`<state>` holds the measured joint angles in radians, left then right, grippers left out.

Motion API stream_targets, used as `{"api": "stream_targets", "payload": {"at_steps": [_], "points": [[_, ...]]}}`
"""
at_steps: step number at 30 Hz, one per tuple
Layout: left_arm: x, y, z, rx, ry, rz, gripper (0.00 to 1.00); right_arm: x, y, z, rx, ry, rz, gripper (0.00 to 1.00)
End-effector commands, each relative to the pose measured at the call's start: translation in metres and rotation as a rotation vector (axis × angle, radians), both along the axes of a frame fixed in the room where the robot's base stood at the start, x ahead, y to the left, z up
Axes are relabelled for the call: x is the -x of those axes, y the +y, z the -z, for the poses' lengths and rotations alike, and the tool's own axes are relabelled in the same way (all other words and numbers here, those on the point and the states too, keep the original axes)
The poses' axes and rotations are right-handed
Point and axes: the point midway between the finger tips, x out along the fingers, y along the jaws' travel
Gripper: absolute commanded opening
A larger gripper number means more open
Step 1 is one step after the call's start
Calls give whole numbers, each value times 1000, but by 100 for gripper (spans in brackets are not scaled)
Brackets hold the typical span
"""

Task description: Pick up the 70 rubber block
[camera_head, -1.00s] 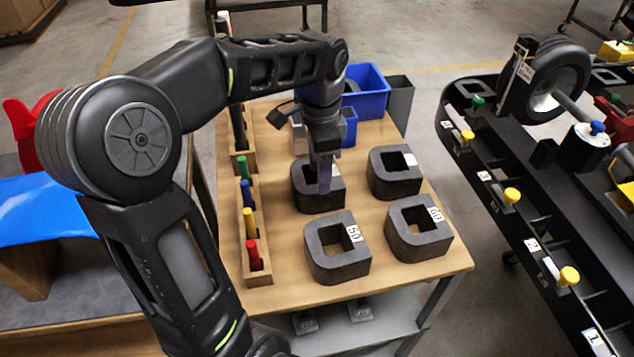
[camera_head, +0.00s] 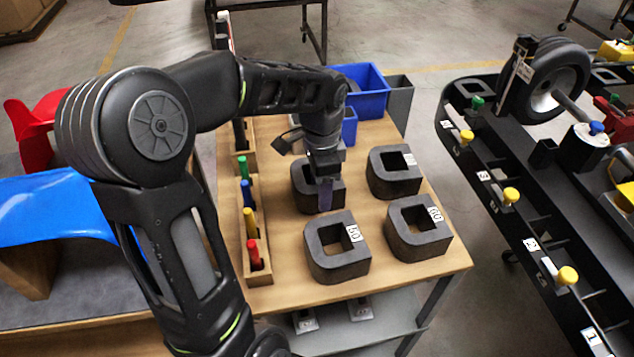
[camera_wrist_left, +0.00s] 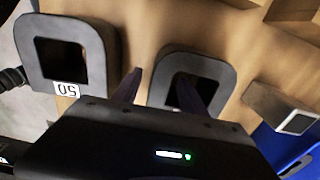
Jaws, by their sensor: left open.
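Several dark grey, D-shaped rubber blocks with square holes stand on the wooden table. My left gripper (camera_head: 325,200) is open, pointing down at the back-left block (camera_head: 303,196). In the left wrist view, one finger is beside that block (camera_wrist_left: 208,62) and the other shows over its hole, with one wall between them. Its label is hidden, so I cannot read its number. The front-left block (camera_head: 338,265) reads 50 in the wrist view (camera_wrist_left: 95,45). The front-right block (camera_head: 420,246) seems to read 60. The back-right block's (camera_head: 392,186) label is unreadable.
A wooden rack (camera_head: 259,277) with coloured-handled tools runs along the table's left side. Blue bins (camera_head: 365,103) stand at the back. A black kart frame (camera_head: 515,235) with a wheel (camera_head: 552,85) is at the right, across a floor gap.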

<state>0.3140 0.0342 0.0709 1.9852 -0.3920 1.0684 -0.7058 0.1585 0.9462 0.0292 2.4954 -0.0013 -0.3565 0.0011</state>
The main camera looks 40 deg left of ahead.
Motion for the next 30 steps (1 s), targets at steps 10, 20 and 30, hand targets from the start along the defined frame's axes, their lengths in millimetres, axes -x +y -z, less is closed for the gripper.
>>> {"api": "stream_targets", "payload": {"at_steps": [10, 20, 30], "points": [[0, 0, 0, 0, 0, 0, 50, 0, 0, 0, 0, 0, 0, 36], [0, 0, 0, 0, 0, 0, 27, 0, 0, 0, 0, 0, 0, 36], [0, 0, 0, 0, 0, 0, 0, 0, 0, 0, 0, 0, 0, 36]]}}
